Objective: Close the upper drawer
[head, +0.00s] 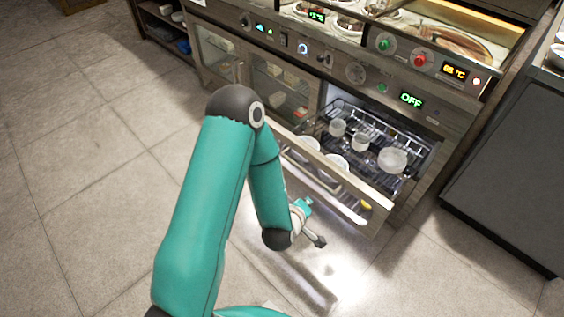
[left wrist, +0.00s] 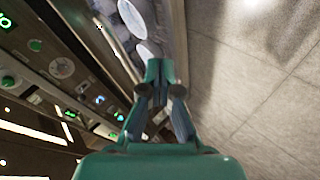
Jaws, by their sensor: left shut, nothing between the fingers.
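The drawer (head: 375,198) is pulled out from the right part of the steel unit, below a display reading OFF. It holds a wire rack with several white cups and bowls. A long light handle bar runs along its front. My left gripper (head: 314,238) is in front of and below the drawer front, partly hidden by my own wrist. In the left wrist view, my left gripper (left wrist: 161,78) has its fingers together and empty, with the drawer's dishes beside it on the left. I cannot tell whether it touches the drawer. My right gripper is not in view.
The steel unit (head: 357,72) has knobs, lit displays and food wells on top. Glass-fronted compartments (head: 270,85) are left of the drawer. A dark cabinet (head: 510,165) stands at the right. The tiled floor (head: 75,170) is clear in front and to the left.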

